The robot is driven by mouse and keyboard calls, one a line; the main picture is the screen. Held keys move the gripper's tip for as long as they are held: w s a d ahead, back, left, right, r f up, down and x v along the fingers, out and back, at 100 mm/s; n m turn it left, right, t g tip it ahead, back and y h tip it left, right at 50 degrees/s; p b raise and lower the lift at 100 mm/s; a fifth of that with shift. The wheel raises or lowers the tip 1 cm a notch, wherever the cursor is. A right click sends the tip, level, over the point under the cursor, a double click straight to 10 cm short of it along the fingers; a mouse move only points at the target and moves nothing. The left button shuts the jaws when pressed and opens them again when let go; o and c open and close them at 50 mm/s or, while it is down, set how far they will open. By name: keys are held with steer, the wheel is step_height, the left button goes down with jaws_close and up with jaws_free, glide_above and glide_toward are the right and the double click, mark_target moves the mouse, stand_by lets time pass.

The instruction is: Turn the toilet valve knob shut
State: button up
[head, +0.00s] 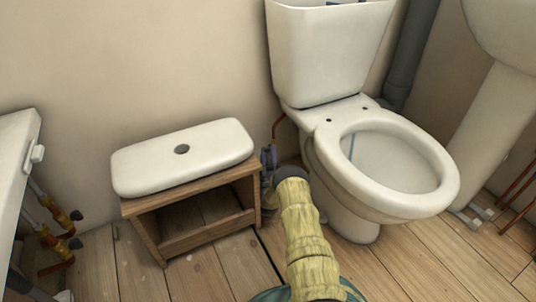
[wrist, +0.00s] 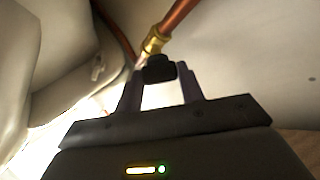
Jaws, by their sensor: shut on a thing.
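The black valve knob (wrist: 159,68) sits between the two fingertips of my gripper (wrist: 161,76) in the wrist view. My gripper is shut on the knob. Just above the knob is the brass valve body (wrist: 152,43), with a copper pipe (wrist: 178,17) rising from it. In the head view my arm reaches between the wooden stool and the toilet (head: 342,85), and it hides the knob. A short piece of copper pipe (head: 277,125) shows beside the toilet there.
A wooden stool (head: 190,240) with the white cistern lid (head: 205,150) on it stands close on the left of my arm. The toilet bowl (head: 440,195) is close on the right. A sink pedestal (head: 495,120) stands at far right. Floorboards in front are clear.

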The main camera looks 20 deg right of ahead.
steer(key=shift+f, duration=0.1)
steer(key=o, duration=1)
steer(key=shift+a, duration=0.1)
steer(key=shift+r+p, duration=0.4)
steer(key=shift+r, duration=0.15)
step_height(320, 180, up, 9)
steer(key=p, duration=0.7)
